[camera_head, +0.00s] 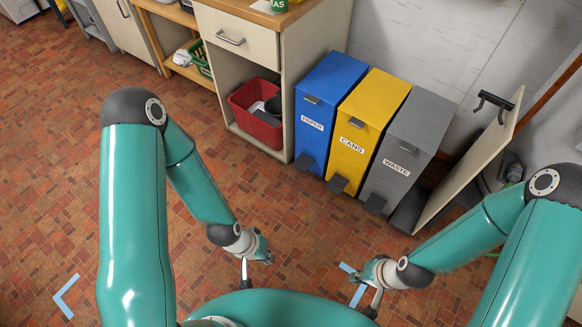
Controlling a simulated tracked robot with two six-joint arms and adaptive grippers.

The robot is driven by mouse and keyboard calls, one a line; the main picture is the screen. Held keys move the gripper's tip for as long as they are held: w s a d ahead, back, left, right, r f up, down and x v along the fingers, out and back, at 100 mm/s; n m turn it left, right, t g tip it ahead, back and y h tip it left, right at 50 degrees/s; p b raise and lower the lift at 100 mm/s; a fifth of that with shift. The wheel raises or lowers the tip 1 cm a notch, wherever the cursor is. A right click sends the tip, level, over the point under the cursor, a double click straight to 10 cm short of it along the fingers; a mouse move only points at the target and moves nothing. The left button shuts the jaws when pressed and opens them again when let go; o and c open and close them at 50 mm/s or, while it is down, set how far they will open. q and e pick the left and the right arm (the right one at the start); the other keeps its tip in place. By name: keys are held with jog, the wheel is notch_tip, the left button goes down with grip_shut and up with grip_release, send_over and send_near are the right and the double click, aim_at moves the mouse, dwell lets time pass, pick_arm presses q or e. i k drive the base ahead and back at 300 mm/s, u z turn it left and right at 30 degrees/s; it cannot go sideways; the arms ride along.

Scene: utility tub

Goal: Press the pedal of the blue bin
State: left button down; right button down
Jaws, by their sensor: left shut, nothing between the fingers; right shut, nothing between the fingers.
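The blue bin (322,107), labelled PAPER, stands at the left of a row of three bins against the wall, its lid down. Its dark pedal (305,162) sticks out at the bottom front, just above the floor. My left gripper (245,282) is shut and empty, low in the picture and well in front of the bins. My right gripper (373,305) is shut and empty, further right near the bottom edge. Neither gripper touches the bin or its pedal.
The yellow CANS bin (364,122) and grey WASTE bin (408,142) stand directly right of the blue one. A cabinet holding a red tub (257,128) is close on its left. An open panel door (470,160) stands at the right. The brick floor (270,200) before the bins is clear.

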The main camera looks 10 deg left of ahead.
aim_at(304, 162)
jog(key=z, duration=0.15)
jog(key=i, duration=0.9)
jog(key=u, duration=0.05)
